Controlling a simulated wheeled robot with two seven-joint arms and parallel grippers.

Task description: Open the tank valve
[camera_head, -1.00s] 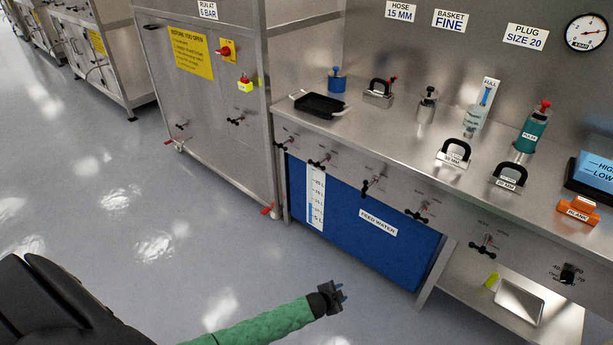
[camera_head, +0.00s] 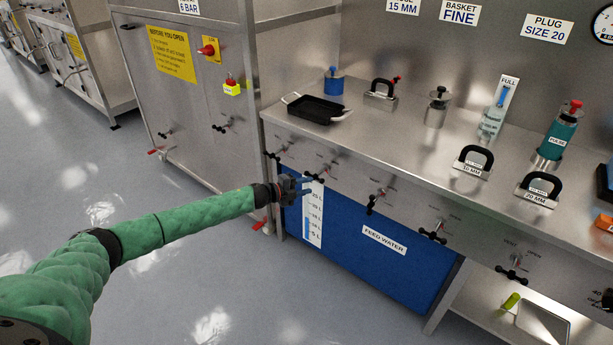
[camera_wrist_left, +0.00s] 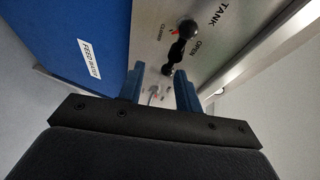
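The tank valve (camera_wrist_left: 178,48) shows in the left wrist view as a black bar handle with rounded ends on a metal panel. The TANK label (camera_wrist_left: 218,12) is beside it, with CLOSED and OPEN marks. A small red mark shows near the handle on the CLOSED side. My left gripper (camera_wrist_left: 160,90) has its two blue fingers apart, with nothing held between them. The handle lies beyond the fingertips, apart from them. In the head view my left gripper (camera_head: 303,186) is in front of the panel's left part; I cannot tell there which handle is the tank valve. My right gripper is out of view.
Several black-handled valves, such as one handle (camera_head: 435,234), line the counter front. The blue feed water tank (camera_head: 370,262) is below. A black tray (camera_head: 315,109) and lidded pieces stand on the counter. A steel cabinet (camera_head: 190,95) stands left. The floor in front is clear.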

